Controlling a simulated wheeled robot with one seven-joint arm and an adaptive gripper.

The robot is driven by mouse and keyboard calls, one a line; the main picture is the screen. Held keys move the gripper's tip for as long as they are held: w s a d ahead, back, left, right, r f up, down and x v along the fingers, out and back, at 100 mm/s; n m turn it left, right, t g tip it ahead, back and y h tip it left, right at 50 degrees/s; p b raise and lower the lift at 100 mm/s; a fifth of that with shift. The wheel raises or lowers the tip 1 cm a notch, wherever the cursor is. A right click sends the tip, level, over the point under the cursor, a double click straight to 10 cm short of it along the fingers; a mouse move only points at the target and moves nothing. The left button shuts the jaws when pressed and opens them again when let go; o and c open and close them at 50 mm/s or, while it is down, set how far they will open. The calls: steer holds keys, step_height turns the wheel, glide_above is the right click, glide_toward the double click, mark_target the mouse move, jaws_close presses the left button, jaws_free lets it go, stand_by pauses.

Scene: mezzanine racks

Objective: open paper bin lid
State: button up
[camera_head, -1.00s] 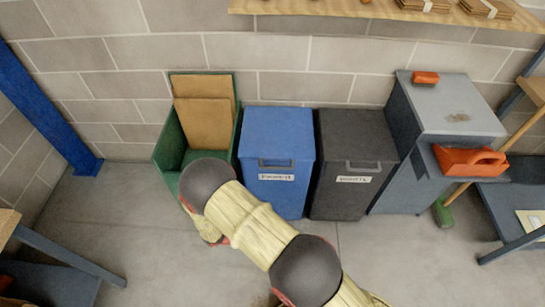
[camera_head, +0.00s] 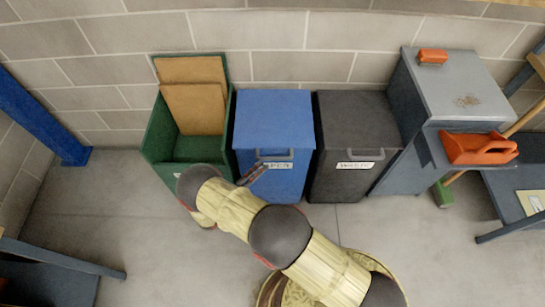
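The blue bin (camera_head: 276,118) stands against the wall between a green bin and a dark grey bin. Its flat lid is shut. A handle (camera_head: 285,153) sits at the lid's front edge, above a white label (camera_head: 283,166) that is partly covered and too small to read surely. My gripper (camera_head: 258,171) is in front of the blue bin's upper front, at the left of the label and close below the handle. I cannot tell whether it touches the bin or handle. Its fingers are small and partly hidden, so their opening is unclear.
The green bin (camera_head: 155,140) is open and holds cardboard sheets (camera_head: 195,95). The dark grey bin (camera_head: 350,115) is shut. The floor (camera_head: 150,235) in front is clear.

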mark_target(273, 157)
steer(key=b+x, duration=0.1)
steer(key=x, duration=0.6)
steer(key=shift+w+d+b, duration=0.15)
steer(key=shift+d+b, duration=0.1)
steer(key=shift+b, duration=0.1)
steer(key=c, duration=0.8)
jaws_close()
